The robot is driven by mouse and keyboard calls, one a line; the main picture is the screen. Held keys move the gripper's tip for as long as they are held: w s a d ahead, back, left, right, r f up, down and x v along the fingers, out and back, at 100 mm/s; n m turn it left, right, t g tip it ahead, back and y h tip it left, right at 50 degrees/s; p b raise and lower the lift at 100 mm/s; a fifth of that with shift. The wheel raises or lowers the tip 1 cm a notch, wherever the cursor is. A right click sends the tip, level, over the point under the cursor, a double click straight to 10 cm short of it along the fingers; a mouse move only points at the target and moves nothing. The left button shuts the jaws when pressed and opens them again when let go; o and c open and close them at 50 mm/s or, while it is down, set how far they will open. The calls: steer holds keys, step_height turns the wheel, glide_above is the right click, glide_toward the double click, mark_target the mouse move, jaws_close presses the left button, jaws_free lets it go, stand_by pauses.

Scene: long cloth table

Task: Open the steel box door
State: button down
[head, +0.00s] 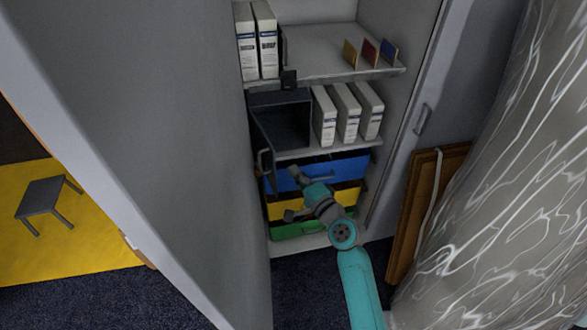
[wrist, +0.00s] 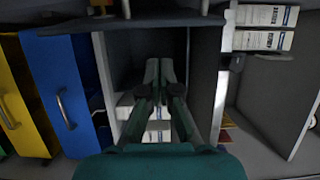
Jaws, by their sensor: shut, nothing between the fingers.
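The steel box (head: 284,122) is a dark grey box on the middle shelf, left of several white binders. Its door (head: 258,145) stands swung out to the left, seen nearly edge-on, with a handle (head: 265,163) near its free edge. The dark inside of the box is in sight. In the wrist view the box (wrist: 136,45) lies behind the fingers and the door (wrist: 60,22) runs across the top edge. My gripper (head: 294,172) is shut and empty, in front of the cabinet just below the box opening.
Blue (head: 335,175), yellow (head: 345,200) and green (head: 290,231) drawers sit below. White binders (head: 348,113) stand right of the box. The upper shelf (head: 325,72) holds binders and coloured cards. Tall grey cabinet doors (head: 180,120) flank the opening. A brown panel (head: 410,210) leans at right.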

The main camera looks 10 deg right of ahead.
steer(key=s, duration=0.7)
steer(key=shift+s+a, duration=0.15)
steer(key=shift+s, duration=0.05)
steer(key=s+d+f+n+h, duration=0.1)
steer(key=s+d+f+h, duration=0.15)
steer(key=s, duration=0.55)
steer(key=s+d+f+n+g+h, duration=0.1)
steer(key=s+f+n, duration=0.1)
steer(key=s+f, duration=0.35)
steer(key=s+d+f+n+h, duration=0.1)
steer(key=s+f+h, duration=0.1)
steer(key=s, duration=0.7)
steer(key=s+d+r+n, duration=0.1)
steer(key=s+r+n, duration=0.3)
steer(key=s, duration=0.7)
steer(key=s+r+n+g, duration=0.1)
steer(key=s+r+n, duration=0.3)
steer(key=s, duration=0.7)
steer(key=shift+s+d+r+n+h, duration=0.2)
steer(key=shift+d+r+n+h, duration=0.2)
steer(key=shift+n, duration=0.6)
